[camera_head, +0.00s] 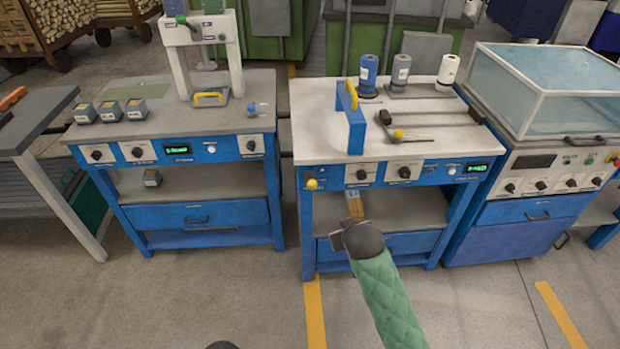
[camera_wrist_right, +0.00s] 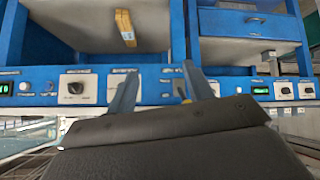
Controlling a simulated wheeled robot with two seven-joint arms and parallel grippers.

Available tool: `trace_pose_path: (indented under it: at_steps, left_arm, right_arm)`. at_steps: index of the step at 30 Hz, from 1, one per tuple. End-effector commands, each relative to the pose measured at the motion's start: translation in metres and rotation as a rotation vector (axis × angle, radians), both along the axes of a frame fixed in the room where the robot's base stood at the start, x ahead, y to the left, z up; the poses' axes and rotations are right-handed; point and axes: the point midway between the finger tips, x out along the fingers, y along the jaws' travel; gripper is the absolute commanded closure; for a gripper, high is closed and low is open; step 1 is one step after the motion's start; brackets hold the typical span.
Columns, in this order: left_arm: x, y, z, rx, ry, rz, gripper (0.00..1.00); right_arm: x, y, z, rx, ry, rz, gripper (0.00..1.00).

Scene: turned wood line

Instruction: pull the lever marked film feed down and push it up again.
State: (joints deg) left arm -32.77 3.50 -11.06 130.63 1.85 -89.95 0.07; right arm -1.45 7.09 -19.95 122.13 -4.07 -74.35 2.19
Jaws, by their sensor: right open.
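On the left end of the blue front panel of the middle bench is a small lever with a yellow round knob (camera_head: 311,184). Its label is too small to read. My right gripper (camera_head: 342,234) is in front of this bench, below and right of the knob in the head view. In the right wrist view, the right gripper (camera_wrist_right: 158,74) is open, its two fingers pointing at the panel. A bit of yellow shows by the right-hand finger, partly hidden by the gripper. My left gripper is not in view.
The panel also has black dials (camera_head: 405,172) and a green display (camera_head: 475,168). A wooden block (camera_head: 354,206) lies on the shelf below.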

Motion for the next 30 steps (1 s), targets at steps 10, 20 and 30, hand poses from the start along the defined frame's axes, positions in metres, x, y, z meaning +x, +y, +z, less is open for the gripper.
trace_pose_path:
  at_steps: [10, 20, 30]
  left_arm:
    - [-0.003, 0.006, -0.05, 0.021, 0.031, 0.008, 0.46]
    - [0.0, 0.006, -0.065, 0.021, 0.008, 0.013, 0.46]
    - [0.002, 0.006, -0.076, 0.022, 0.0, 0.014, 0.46]
  right_arm:
    - [0.083, 0.037, -0.017, 0.067, -0.361, 0.049, 0.48]
    - [0.1, 0.063, 0.015, 0.24, -0.678, 0.126, 0.48]
    - [0.109, 0.072, 0.03, 0.314, -0.731, 0.135, 0.48]
